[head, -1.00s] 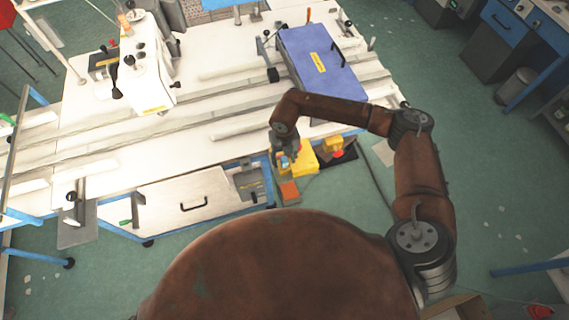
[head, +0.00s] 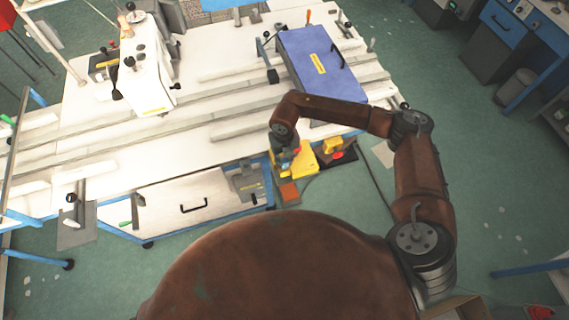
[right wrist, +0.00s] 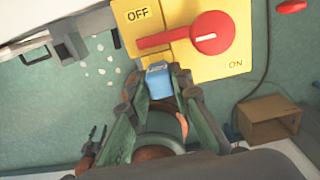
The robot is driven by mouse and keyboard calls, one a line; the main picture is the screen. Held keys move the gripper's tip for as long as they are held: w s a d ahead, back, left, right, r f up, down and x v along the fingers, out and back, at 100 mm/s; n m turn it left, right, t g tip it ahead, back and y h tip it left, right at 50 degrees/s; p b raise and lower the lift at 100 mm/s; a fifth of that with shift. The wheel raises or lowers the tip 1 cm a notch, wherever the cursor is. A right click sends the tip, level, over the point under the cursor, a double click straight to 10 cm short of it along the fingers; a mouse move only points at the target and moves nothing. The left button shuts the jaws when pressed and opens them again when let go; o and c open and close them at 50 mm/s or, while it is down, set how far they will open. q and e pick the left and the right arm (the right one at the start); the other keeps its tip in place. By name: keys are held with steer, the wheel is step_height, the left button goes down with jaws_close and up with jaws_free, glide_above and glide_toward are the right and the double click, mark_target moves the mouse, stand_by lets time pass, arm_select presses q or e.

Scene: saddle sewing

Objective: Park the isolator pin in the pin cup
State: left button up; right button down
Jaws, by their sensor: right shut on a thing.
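My right gripper (right wrist: 155,84) is shut on a small blue block-like piece, which I take to be the isolator pin's head (right wrist: 158,76). The rest of the pin is hidden between the fingers. The held piece is just off the lower left edge of a yellow isolator plate (right wrist: 222,62) with a red rotary handle (right wrist: 208,34) and OFF and ON labels. The handle's bar points left, below OFF. In the head view my right gripper (head: 287,161) is at the table's front edge, beside the yellow plate (head: 304,156). I cannot make out the pin cup. A small dark claw, apparently my left gripper (right wrist: 96,139), hangs far below.
A blue-topped case (head: 318,62) stands on the white table (head: 130,165). A cardboard box (right wrist: 270,117) is on the floor.

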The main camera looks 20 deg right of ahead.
steer(key=shift+r, duration=0.2)
steer(key=shift+r+p, duration=0.45)
steer(key=shift+r, duration=0.15)
steer(key=shift+r, duration=0.35)
steer(key=shift+r+p, duration=0.8)
steer(key=shift+r, duration=0.25)
steer(key=shift+r, duration=0.2)
steer(key=shift+r+p, duration=1.05)
steer(key=shift+r, duration=1)
